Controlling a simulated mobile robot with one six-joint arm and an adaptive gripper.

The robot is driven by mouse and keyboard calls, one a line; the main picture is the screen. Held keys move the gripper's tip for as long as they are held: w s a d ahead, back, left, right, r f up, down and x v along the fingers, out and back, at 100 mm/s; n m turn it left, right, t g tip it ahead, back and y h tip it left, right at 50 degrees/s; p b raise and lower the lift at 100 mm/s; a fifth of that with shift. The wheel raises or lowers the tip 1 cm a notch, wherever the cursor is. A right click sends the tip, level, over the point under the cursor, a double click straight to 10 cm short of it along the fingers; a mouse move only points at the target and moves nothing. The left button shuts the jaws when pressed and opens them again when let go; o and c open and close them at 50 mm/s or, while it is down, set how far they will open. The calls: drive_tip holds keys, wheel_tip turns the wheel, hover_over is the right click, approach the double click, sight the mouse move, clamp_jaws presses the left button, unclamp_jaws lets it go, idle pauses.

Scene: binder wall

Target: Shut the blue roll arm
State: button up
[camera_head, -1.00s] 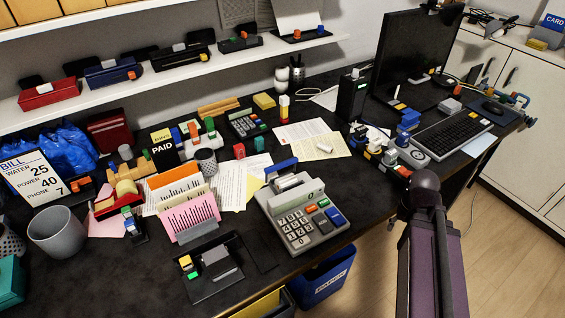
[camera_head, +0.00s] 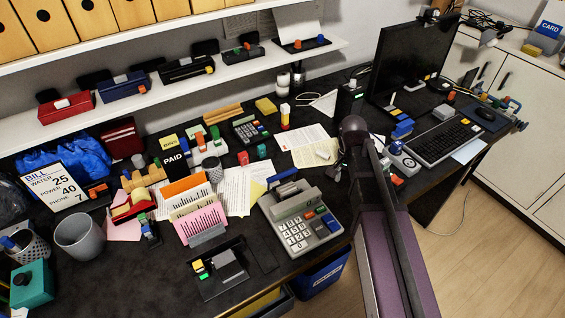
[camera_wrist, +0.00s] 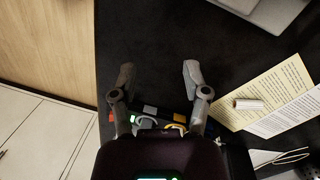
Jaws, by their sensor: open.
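The blue roll arm (camera_head: 283,175) is a short blue bar at the back of the grey adding machine (camera_head: 297,232) on the desk. It stands raised above the machine's top; its exact angle is hard to tell. A pale grey corner, probably of this machine, shows at the top right of the wrist view (camera_wrist: 278,16). My gripper (camera_wrist: 158,78) is open and empty above bare dark desk, apart from the machine. In the head view my arm hides most of the gripper.
Yellow and white papers with a small white roll (camera_wrist: 248,104) lie beside my gripper. A card holder (camera_head: 202,228) and a black device (camera_head: 222,272) stand left of the machine. Stamps and a keyboard (camera_head: 440,144) lie to the right. The desk's front edge is close.

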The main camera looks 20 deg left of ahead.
drive_tip(key=w+a+r+m+p, duration=0.25)
drive_tip(key=a+r+p, duration=0.45)
drive_tip(key=a, duration=0.7)
wheel_tip(320, 180, up, 5)
drive_tip(key=m+h+p, duration=0.2)
drive_tip(key=p, duration=0.1)
hover_over(284, 177)
drive_tip(key=w+a, duration=0.3)
drive_tip(key=shift+a+f+g, duration=0.1)
drive_tip(key=shift+a+g, duration=0.05)
drive_tip(key=shift+g, duration=0.25)
drive_tip(key=shift+s+f+b, duration=0.1)
drive_tip(key=shift+f+b, duration=0.1)
drive_tip(key=shift+b, duration=0.1)
drive_tip(key=b+x, duration=1.3)
drive_tip(key=shift+a+f, duration=0.1)
drive_tip(key=shift+f, duration=0.15)
